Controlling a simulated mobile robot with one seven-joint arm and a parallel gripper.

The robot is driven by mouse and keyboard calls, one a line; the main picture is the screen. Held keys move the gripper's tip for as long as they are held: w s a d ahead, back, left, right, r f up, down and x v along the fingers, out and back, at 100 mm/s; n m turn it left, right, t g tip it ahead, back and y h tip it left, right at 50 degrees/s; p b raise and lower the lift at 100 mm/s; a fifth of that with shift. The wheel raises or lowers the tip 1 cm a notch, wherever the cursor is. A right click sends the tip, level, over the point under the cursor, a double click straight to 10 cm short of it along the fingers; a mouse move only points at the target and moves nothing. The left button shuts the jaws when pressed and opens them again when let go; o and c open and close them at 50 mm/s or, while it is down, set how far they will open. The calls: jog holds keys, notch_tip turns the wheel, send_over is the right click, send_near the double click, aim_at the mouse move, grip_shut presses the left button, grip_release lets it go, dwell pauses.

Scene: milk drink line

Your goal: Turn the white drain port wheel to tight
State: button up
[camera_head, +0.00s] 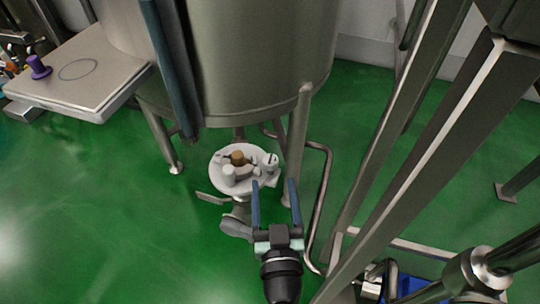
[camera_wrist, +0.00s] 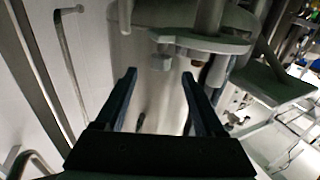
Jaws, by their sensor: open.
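A white round drain port assembly (camera_head: 228,186) sits low under the steel tank in the head view. It has pale knobs and a small brown cap in its middle. I cannot tell which part is the wheel or how far it is turned. A white flanged part, seemingly the same assembly, shows at the top of the wrist view (camera_wrist: 215,46). My gripper (camera_head: 274,184) is open and empty, its two dark fingers just right of and in front of the white assembly. In the wrist view the fingers (camera_wrist: 159,74) stand apart with nothing between them.
The steel tank (camera_head: 260,50) stands on legs close behind. A bent steel pipe (camera_head: 325,190) runs right of my gripper, and slanting steel beams (camera_head: 400,150) stand further right. A steel table (camera_head: 85,75) with a purple object (camera_head: 38,67) is at upper left. Green floor is free at left.

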aim_at(271, 169)
jog(key=w, duration=0.5)
jog(key=w+p, duration=0.1)
jog(key=w, duration=0.1)
jog(key=shift+w+a, duration=0.2)
jog(key=shift+a, duration=0.1)
grip_shut()
